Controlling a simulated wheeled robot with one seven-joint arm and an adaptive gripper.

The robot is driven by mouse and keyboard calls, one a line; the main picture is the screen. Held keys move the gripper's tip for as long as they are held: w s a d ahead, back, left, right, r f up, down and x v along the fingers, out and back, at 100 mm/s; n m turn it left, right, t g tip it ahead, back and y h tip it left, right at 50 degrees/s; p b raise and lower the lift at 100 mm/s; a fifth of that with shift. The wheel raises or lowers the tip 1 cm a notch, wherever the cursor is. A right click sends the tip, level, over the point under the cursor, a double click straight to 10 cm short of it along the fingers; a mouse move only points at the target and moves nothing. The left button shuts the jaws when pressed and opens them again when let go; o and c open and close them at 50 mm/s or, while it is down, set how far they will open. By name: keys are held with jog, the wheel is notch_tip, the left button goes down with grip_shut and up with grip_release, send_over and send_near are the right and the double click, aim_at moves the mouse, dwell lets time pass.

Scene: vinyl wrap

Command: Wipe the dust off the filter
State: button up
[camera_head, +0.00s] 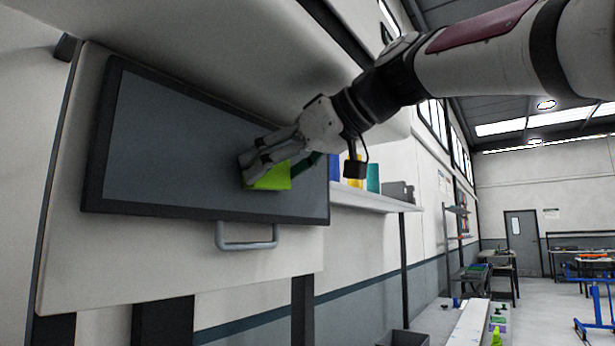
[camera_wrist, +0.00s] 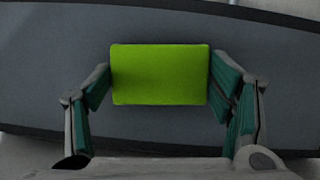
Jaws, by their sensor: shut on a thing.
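The filter (camera_head: 165,145) is a wide dark grey panel in a black frame, mounted on a white housing. Its grey surface also fills much of the wrist view (camera_wrist: 50,80). My gripper (camera_head: 262,168) is shut on a bright green sponge block (camera_head: 272,178), in front of the right half of the filter. In the wrist view the green sponge (camera_wrist: 160,75) sits between the two fingers. The sponge's far face is hidden, so I cannot tell whether it touches the filter. No dust shows clearly on the visible grey surface.
A grey handle (camera_head: 247,242) sticks out below the filter's frame. A white shelf (camera_head: 375,201) to the right holds a yellow container (camera_head: 354,170), a teal container (camera_head: 373,178) and a grey bin (camera_head: 399,191). The workshop floor opens out at the far right.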

aim_at(214, 160)
jog(key=shift+s+a+b, duration=0.1)
jog(key=shift+s+a, duration=0.4)
jog(key=shift+s, duration=0.4)
jog(key=shift+s+a+b, duration=0.1)
jog(key=shift+s+a, duration=0.4)
jog(key=shift+s, duration=0.35)
jog(key=shift+s+a+b, duration=0.1)
jog(key=shift+s+a, duration=0.4)
jog(key=shift+s, duration=0.4)
jog(key=shift+s+a, duration=0.45)
jog(key=shift+s, duration=0.2)
jog(key=shift+s+a, duration=0.4)
jog(key=shift+s, duration=0.2)
jog(key=shift+s+r+p, duration=0.1)
jog(key=shift+r+p, duration=0.45)
jog(key=shift+r, duration=0.05)
jog(key=shift+w+d+b, duration=0.2)
jog(key=shift+w+d, duration=0.3)
jog(key=shift+w, duration=0.2)
jog(key=shift+w+d+b, duration=0.2)
jog(key=shift+w+d, duration=0.25)
jog(key=shift+w, duration=0.25)
jog(key=w+d+p, duration=0.1)
jog(key=w+d, duration=0.5)
jog(key=w, duration=0.5)
jog(key=shift+d+p, duration=0.15)
jog(key=shift+p, duration=0.15)
